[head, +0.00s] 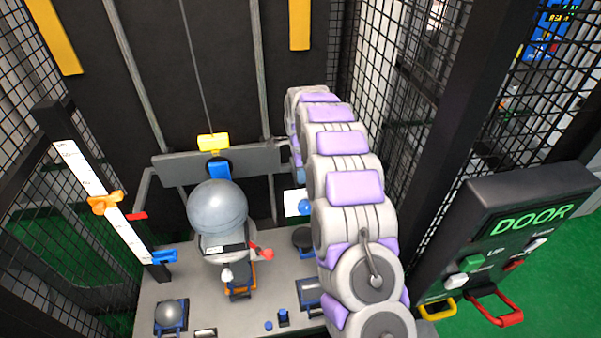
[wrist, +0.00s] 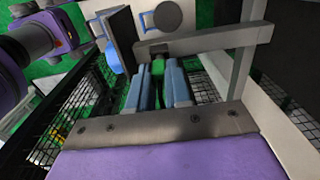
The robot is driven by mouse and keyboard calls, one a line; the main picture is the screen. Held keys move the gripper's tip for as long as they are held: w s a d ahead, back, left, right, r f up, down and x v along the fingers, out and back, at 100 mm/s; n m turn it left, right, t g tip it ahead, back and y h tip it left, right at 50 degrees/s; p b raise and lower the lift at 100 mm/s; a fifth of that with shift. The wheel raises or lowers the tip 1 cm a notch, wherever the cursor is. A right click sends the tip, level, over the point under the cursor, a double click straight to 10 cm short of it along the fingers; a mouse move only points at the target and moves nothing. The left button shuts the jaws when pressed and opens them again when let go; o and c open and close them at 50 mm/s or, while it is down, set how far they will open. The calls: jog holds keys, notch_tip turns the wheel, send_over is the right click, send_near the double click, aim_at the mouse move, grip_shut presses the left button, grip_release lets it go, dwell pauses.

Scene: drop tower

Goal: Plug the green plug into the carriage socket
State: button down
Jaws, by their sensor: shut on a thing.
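The green plug (wrist: 157,69) shows in the wrist view between the blue-grey fingers of my gripper (wrist: 159,82). My gripper is shut on it. Just beyond the plug is a small dark block (wrist: 159,48) beside a grey bar (wrist: 208,39); I cannot tell whether the block is the carriage socket or whether the plug touches it. In the head view my own arm hides the gripper and plug. A grey crossbar (head: 262,160) with a yellow block (head: 213,142) hangs below a cable on the tower, its right end close to my arm.
A large grey ball (head: 217,208) sits on a stand on the grey base plate (head: 185,255). A white scale (head: 92,193) with an orange marker stands left. A smaller ball (head: 168,314) lies front left. The DOOR panel (head: 525,225) and mesh walls stand right.

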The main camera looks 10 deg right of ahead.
jog(key=shift+s+d+f, duration=0.1)
jog(key=shift+s+f, duration=0.2)
jog(key=shift+f, duration=0.3)
jog(key=shift+s+f, duration=0.3)
jog(key=shift+f, duration=0.25)
jog(key=shift+w+f+g, duration=0.25)
jog(key=shift+f+g, duration=0.05)
jog(key=shift+f, duration=0.05)
jog(key=shift+w+r, duration=0.2)
jog(key=shift+r, duration=0.05)
jog(key=shift+w, duration=0.2)
jog(key=c, duration=0.9)
grip_release()
jog(key=shift+w+r, duration=0.1)
jog(key=shift+r, duration=0.15)
jog(key=shift+c, duration=0.2)
notch_tip(320, 180, up, 17)
jog(key=p, duration=0.3)
jog(key=shift+r, duration=0.15)
